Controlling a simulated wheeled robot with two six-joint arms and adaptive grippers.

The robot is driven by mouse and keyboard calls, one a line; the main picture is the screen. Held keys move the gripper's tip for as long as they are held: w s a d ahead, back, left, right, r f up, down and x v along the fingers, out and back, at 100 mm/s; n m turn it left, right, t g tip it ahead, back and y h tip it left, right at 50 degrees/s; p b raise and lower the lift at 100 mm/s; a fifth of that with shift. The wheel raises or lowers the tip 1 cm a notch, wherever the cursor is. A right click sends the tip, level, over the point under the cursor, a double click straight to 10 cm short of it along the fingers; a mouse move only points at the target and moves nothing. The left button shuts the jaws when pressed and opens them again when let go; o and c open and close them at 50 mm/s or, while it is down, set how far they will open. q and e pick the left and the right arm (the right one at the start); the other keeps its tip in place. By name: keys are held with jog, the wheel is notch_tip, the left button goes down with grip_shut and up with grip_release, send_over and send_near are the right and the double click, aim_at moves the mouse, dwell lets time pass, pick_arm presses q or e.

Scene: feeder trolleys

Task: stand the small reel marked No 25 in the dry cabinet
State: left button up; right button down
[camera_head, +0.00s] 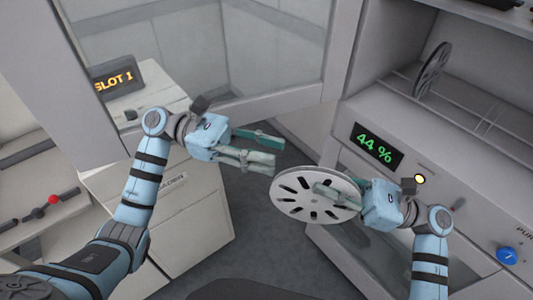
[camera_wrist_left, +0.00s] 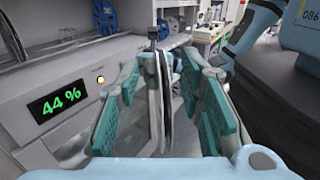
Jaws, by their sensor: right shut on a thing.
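A light grey slotted reel (camera_head: 297,204) is held flat-on to the head camera by my right gripper (camera_head: 332,192), which is shut on it at its right side. No number can be read on the reel. My left gripper (camera_head: 272,152) is open and empty, with its fingertips close to the reel's upper left edge. In the left wrist view the reel (camera_wrist_left: 166,100) shows edge-on between the spread teal fingers, and I cannot tell whether they touch it. The dry cabinet (camera_head: 400,108) is at the right, with a dark-rimmed reel (camera_head: 431,70) standing in its wire-divided shelf.
The cabinet's display (camera_head: 377,145) reads 44 %. A grey-framed glass door (camera_head: 195,50) spans the upper left. Behind it, a sign (camera_head: 115,78) reads SLOT 1 by a pale drawer unit (camera_head: 175,215). Blue reels (camera_wrist_left: 104,16) stand on the shelf in the left wrist view.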

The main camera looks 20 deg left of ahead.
aim_at(322, 171)
jog(key=shift+a, duration=0.25)
jog(key=shift+s+a, duration=0.15)
pick_arm(q)
jog(key=shift+n+t, duration=0.3)
jog(key=shift+t, duration=0.2)
jog(key=d, duration=0.6)
jog(key=s+d, duration=0.1)
jog(key=d, duration=0.2)
jog(key=shift+d+f, duration=0.2)
jog(key=shift+d, duration=0.15)
pick_arm(e)
jog(key=shift+w+d, duration=0.2)
jog(key=shift+d, duration=0.3)
pick_arm(q)
jog(key=shift+s+d, duration=0.15)
jog(key=shift+d, duration=0.25)
pick_arm(e)
jog(key=shift+s+a, duration=0.1)
jog(key=shift+a, duration=0.1)
pick_arm(q)
jog(key=shift+a, duration=0.1)
pick_arm(e)
jog(key=shift+a, duration=0.1)
pick_arm(q)
grip_shut()
pick_arm(e)
jog(key=c, duration=1.6)
grip_release()
